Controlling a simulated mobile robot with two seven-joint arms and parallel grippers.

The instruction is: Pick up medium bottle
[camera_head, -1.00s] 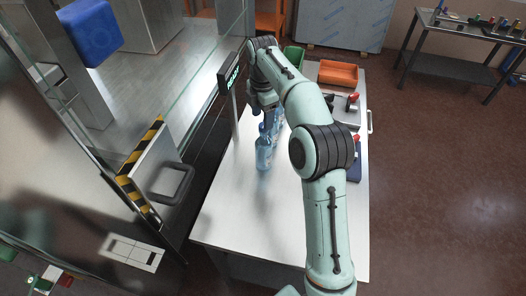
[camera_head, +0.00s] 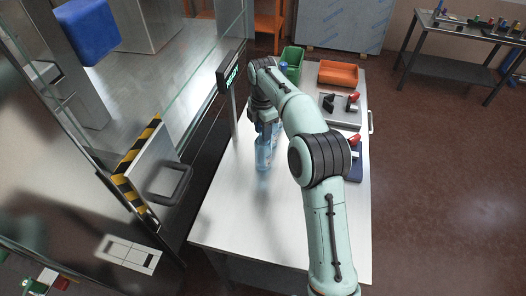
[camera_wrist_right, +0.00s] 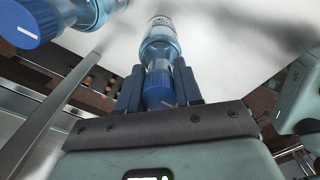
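A clear blue bottle (camera_head: 263,155) stands upright on the white table (camera_head: 230,200). My right gripper (camera_head: 266,124) points down over its top and hides its cap in the head view. In the right wrist view, the blue cap (camera_wrist_right: 158,90) lies between the two fingers of my right gripper (camera_wrist_right: 159,72), and the bottle body (camera_wrist_right: 160,46) extends beyond the fingertips. The fingers flank the cap closely; I cannot tell whether they press on it. Another blue-capped bottle (camera_wrist_right: 30,22) is at the upper left there, apart from the fingers. My left gripper is not in view.
A display on a post (camera_head: 230,77) stands left of the gripper. A green bin (camera_head: 292,60) and an orange tray (camera_head: 338,73) are at the table's far end. A grey fixture (camera_head: 340,108) with red-tipped parts is to the right. The near table area is clear.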

